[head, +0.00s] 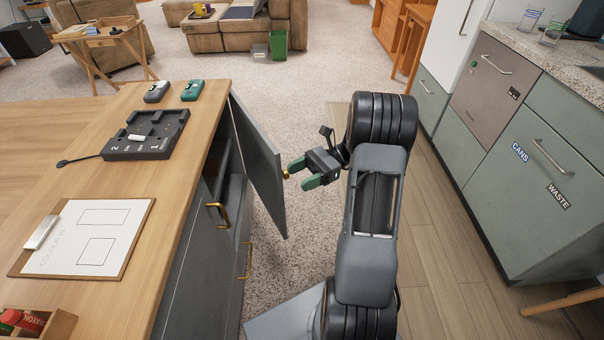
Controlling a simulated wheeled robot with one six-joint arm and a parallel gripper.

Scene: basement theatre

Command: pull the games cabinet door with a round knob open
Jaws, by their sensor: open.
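The games cabinet door (258,160) is a dark grey panel on the cabinet under the wooden counter. It stands partly open, swung out from the cabinet front, with a dark gap behind it. Its round brass knob (285,174) sits on the door's outer face, near the free edge. My gripper (302,172) has green fingers and reaches in from the right. The fingers are apart, with their tips close to the knob. I cannot tell whether either finger touches it. The inside of the cabinet is mostly hidden by the door and counter.
The counter (120,200) carries a black charging dock (150,135), two handheld devices, a clipboard (85,238) and a wooden box. Brass bar handles (245,260) stick out below the counter. Grey-green cabinets (530,190) stand at right. Carpet beyond the door is clear.

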